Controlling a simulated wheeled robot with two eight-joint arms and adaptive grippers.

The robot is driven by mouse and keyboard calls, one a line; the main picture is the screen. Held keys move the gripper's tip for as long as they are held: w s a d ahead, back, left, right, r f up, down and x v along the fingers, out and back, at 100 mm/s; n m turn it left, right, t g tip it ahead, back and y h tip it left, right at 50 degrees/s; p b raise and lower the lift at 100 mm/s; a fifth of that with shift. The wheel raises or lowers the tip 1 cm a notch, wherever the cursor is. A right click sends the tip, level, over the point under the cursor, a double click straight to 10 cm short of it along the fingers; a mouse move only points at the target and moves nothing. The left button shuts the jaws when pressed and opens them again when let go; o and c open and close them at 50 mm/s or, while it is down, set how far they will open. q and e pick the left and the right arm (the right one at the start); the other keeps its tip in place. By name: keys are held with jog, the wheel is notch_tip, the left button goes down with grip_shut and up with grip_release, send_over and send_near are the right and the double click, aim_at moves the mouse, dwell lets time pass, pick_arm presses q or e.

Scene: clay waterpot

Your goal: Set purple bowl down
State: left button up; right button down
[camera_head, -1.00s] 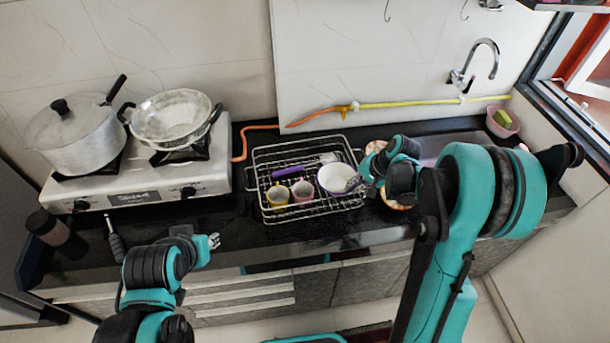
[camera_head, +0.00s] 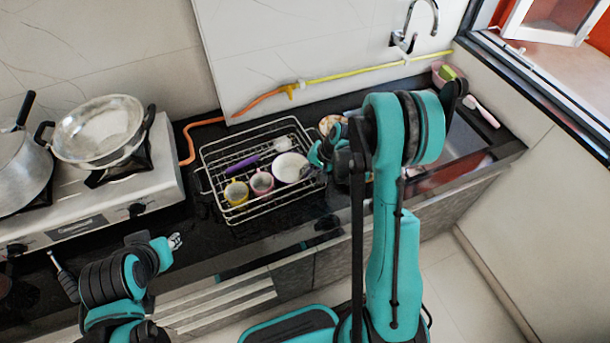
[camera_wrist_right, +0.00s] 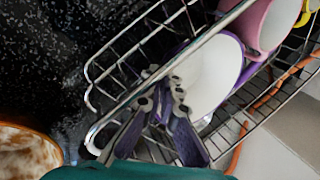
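The purple bowl (camera_head: 290,167), white inside and purple outside, is at the right end of the wire dish rack (camera_head: 207,156). In the right wrist view the bowl (camera_wrist_right: 212,78) is tilted to the camera, between the rack's wires. My right gripper (camera_head: 314,182) is at the bowl's near right side, partly hidden by my own arm. In the wrist view its fingertips (camera_wrist_right: 163,97) are at the bowl's rim, a small gap between them; whether they press on it is unclear. My left gripper (camera_head: 174,241) is away from the bowl near the counter's front edge, its fingers too small to read.
A yellow cup (camera_head: 236,193), a pink cup (camera_head: 262,182) and a purple utensil (camera_head: 242,163) are in the rack. An orange-rimmed bowl (camera_wrist_right: 28,150) stands just right of the rack. The stove with a wok (camera_head: 98,130) is left. Dark counter is clear before the rack.

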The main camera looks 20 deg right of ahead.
jog(key=shift+f, duration=0.2)
jog(key=shift+f, duration=0.2)
jog(key=c, duration=1.7)
grip_release()
jog(key=shift+r, duration=0.1)
